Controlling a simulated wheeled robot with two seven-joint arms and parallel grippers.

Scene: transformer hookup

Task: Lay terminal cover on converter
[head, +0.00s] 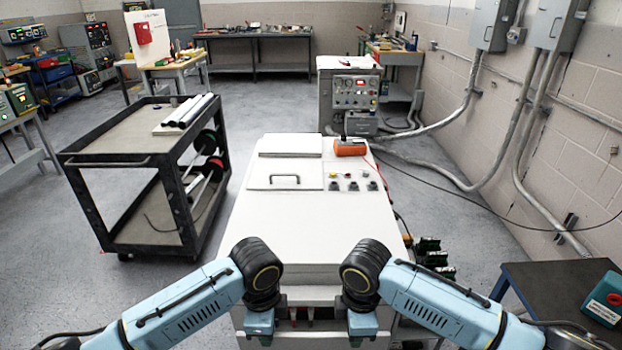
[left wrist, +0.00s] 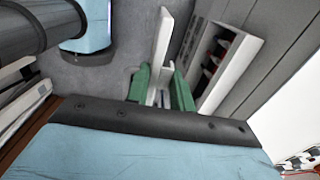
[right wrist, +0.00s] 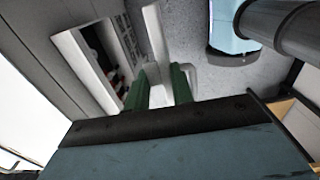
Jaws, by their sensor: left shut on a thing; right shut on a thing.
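The converter is the white cabinet (head: 310,220) in front of me in the head view. A terminal opening in its front shows in the left wrist view (left wrist: 222,65) as a white frame with dark and red parts inside; it also shows in the right wrist view (right wrist: 98,50). My left gripper (left wrist: 160,88) and my right gripper (right wrist: 162,88) have green fingers, each shut on a white plate, apparently the terminal cover (left wrist: 161,40), also visible in the right wrist view (right wrist: 155,35). The cover stands apart from the opening. The head view hides the fingers and most of the cover.
An orange meter (head: 350,147) lies on the cabinet's far top, near several small knobs. A black cart (head: 110,160) stands to the left. A dark table (head: 560,285) with a teal box (head: 604,303) is at the right. Floor is free between cart and cabinet.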

